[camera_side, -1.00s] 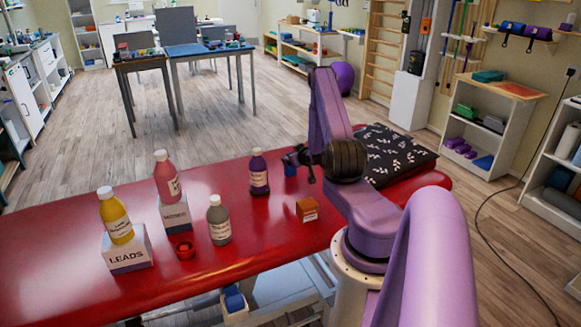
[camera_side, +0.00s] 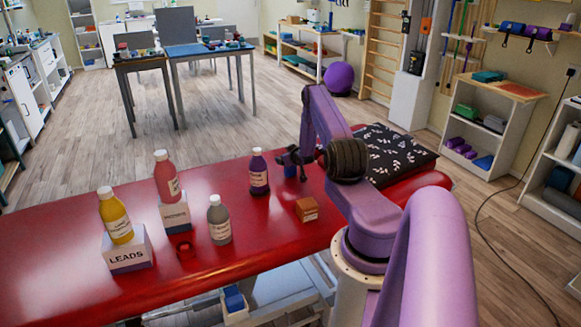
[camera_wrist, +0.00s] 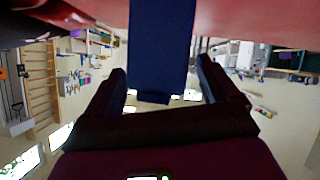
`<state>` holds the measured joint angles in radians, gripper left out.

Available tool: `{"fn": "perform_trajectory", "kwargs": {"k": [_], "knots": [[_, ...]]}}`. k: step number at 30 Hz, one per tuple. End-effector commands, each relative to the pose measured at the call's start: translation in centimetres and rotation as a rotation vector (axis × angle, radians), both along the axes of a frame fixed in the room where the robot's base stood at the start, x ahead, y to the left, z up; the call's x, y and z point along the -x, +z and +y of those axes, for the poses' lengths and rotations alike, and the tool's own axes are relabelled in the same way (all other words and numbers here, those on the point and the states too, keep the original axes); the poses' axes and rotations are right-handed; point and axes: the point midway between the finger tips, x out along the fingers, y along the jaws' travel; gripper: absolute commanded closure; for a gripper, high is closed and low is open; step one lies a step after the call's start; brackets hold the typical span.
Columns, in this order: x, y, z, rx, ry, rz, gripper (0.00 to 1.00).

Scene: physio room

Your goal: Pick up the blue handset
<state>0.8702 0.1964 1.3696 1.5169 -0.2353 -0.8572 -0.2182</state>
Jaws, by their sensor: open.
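The blue handset (camera_wrist: 160,45) fills the upper middle of the wrist view as a tall dark blue block. It stands between the two dark fingers of my gripper (camera_wrist: 162,72), with a visible gap on each side. In the side view, only a small blue part of the handset (camera_side: 290,171) shows on the red couch, just behind and below my gripper (camera_side: 291,158). My gripper is open and low over the couch. The far parts of the handset are hidden.
On the red couch (camera_side: 60,250), a purple bottle (camera_side: 259,174) stands just left of my gripper. An orange-brown box (camera_side: 306,210) lies nearer the camera. Grey (camera_side: 219,222), pink (camera_side: 166,178) and yellow (camera_side: 116,217) bottles stand further left. A black patterned cushion (camera_side: 395,155) is right.

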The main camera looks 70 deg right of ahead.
Motion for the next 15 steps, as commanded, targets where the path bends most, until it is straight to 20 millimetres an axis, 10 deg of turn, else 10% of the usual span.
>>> {"fn": "perform_trajectory", "kwargs": {"k": [9, 15], "knots": [[-0.11, -0.12, -0.17, -0.001, 0.0, 0.001, 0.16], [-0.1, -0.11, -0.16, -0.001, 0.0, 0.001, 0.71]]}}
